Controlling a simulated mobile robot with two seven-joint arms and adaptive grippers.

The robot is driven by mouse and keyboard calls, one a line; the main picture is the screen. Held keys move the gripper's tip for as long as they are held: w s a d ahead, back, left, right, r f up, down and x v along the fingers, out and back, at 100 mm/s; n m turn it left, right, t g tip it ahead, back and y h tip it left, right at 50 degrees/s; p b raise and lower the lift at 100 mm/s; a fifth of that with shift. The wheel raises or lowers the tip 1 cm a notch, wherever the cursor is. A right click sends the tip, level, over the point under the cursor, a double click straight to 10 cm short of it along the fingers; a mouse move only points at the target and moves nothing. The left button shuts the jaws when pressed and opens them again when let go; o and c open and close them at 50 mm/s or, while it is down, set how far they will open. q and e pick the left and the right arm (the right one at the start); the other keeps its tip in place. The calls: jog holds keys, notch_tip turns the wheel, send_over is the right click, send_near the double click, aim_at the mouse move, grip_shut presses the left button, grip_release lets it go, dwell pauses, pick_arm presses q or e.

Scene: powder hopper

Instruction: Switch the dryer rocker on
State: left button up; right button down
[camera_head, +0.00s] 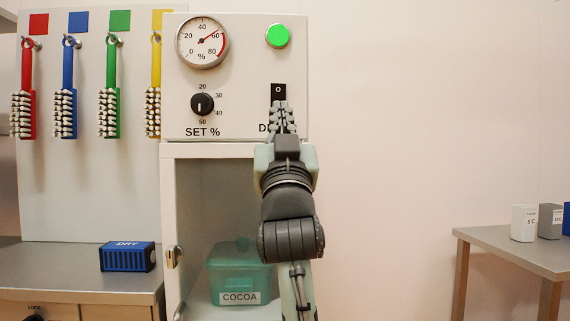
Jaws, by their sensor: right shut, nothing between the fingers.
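The dryer rocker (278,91) is a small black switch with a white "O" on its upper half, low on the right of the white control panel. Its lower part is hidden behind my right gripper (281,106). My right gripper is shut and empty, pointing up at the rocker. I cannot tell whether the fingertips touch it. The label under the rocker is mostly covered, with only a "D" showing. A round green lamp (277,36) above the rocker looks lit. My left gripper is not in view.
A gauge (202,41) and a SET % knob (202,104) are on the panel's left. Below is an open cabinet with a teal COCOA tub (240,274). Several coloured brushes hang left, above a blue DRY block (127,257). A side table (520,246) stands right.

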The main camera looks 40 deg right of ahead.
pick_arm(q)
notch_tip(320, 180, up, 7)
jog(key=b, duration=0.2)
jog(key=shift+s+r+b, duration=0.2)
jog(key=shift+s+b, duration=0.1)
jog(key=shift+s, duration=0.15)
pick_arm(e)
jog(key=w+f+v, duration=0.1)
jog(key=v, duration=0.8)
jog(key=shift+d+f, duration=0.2)
jog(key=shift+f, duration=0.25)
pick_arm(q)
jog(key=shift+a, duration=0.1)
